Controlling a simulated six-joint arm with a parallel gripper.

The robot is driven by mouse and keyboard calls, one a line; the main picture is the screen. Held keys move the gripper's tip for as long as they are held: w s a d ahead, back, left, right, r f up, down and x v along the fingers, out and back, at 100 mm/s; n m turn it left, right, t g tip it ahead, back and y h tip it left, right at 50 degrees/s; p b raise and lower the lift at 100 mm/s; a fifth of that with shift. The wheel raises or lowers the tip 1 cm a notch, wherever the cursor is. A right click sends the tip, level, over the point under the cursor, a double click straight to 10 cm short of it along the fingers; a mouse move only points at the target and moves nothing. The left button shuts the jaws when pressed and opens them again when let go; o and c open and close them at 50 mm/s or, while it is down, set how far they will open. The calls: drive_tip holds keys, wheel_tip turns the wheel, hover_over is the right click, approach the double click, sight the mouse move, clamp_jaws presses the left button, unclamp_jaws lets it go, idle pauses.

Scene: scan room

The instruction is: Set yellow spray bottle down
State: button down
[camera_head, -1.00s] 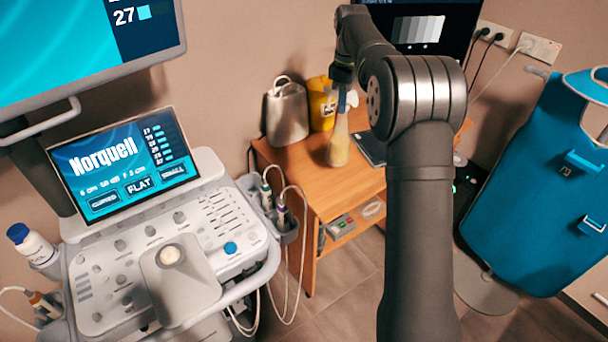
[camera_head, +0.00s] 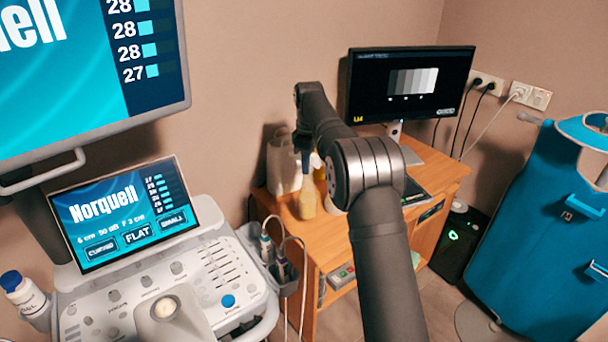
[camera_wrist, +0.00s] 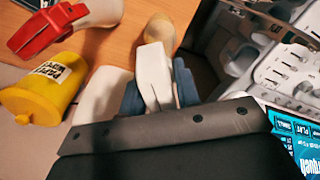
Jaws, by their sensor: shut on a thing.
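The yellow spray bottle (camera_head: 307,201) hangs upright below my gripper (camera_head: 303,150) in the head view, over the left part of the wooden cabinet top (camera_head: 435,180). I cannot tell whether its base touches the wood. In the wrist view my gripper (camera_wrist: 157,88) is shut on the bottle's white spray head (camera_wrist: 154,70), with blue parts on both sides. Part of the pale yellow bottle body (camera_wrist: 160,30) shows beyond the head; its base is hidden there.
A pale jug (camera_head: 283,165) stands close behind and left of the bottle. A yellow wipes tub (camera_wrist: 38,97) and a red spray-head-like part (camera_wrist: 45,28) are near in the wrist view. A monitor (camera_head: 410,85) stands at the right; the ultrasound console (camera_head: 150,290) is left.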

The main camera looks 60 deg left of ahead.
drive_tip(key=shift+s+a+f, duration=0.3)
drive_tip(key=shift+a+f, duration=0.05)
drive_tip(key=shift+a, duration=0.2)
drive_tip(key=shift+f, duration=1.95)
drive_tip(key=c, duration=1.1)
unclamp_jaws()
drive_tip(key=shift+f, duration=0.1)
wheel_tip(320, 180, up, 17)
drive_tip(key=shift+r, duration=0.1)
drive_tip(key=o, duration=0.7)
drive_tip(key=shift+s+r, duration=0.1)
